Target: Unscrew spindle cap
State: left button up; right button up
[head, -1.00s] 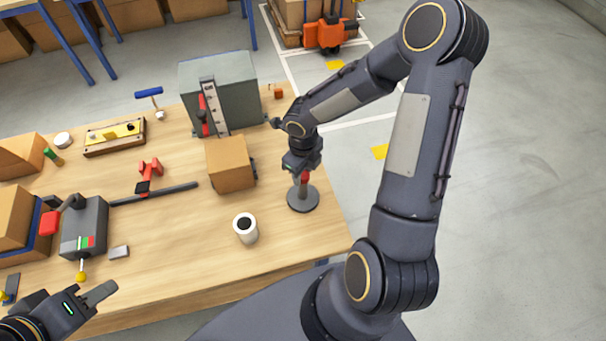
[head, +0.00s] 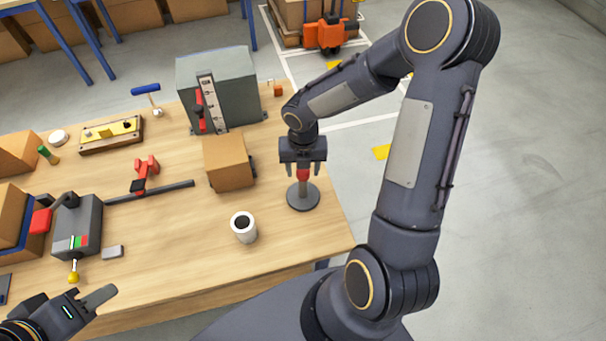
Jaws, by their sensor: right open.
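The spindle stands upright on a round dark grey base (head: 302,197) near the right edge of the table. Its red cap (head: 303,174) sits at the top of the grey post. My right gripper (head: 303,172) points down over the spindle, open, with its fingers on either side of the red cap. I cannot tell whether the fingers touch the cap. My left gripper (head: 98,304) is at the lower left, off the table's front edge and away from the spindle. Its fingers look spread, with nothing between them.
A white cup (head: 243,228) with dark contents stands left of the spindle. A cardboard box (head: 229,162) and a grey cabinet (head: 222,92) stand behind it. The table front between the cup and that device is mostly clear.

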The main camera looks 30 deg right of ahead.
jog(key=m, duration=0.2)
jog(key=m+b, duration=0.1)
jog(key=m, duration=0.1)
jog(key=m+b, duration=0.1)
jog(key=shift+f+m, duration=0.25)
jog(key=shift+m, duration=0.15)
jog(key=m+b, duration=0.1)
jog(key=m, duration=0.2)
jog(key=shift+r, duration=0.2)
jog(key=m+b, duration=0.2)
jog(key=m, duration=0.2)
jog(key=shift+f, duration=0.15)
jog(key=m+b, duration=0.1)
jog(key=m, duration=0.3)
jog(key=shift+r+m+b, duration=0.2)
jog(key=shift+m+b, duration=0.1)
jog(key=shift+m, duration=0.9)
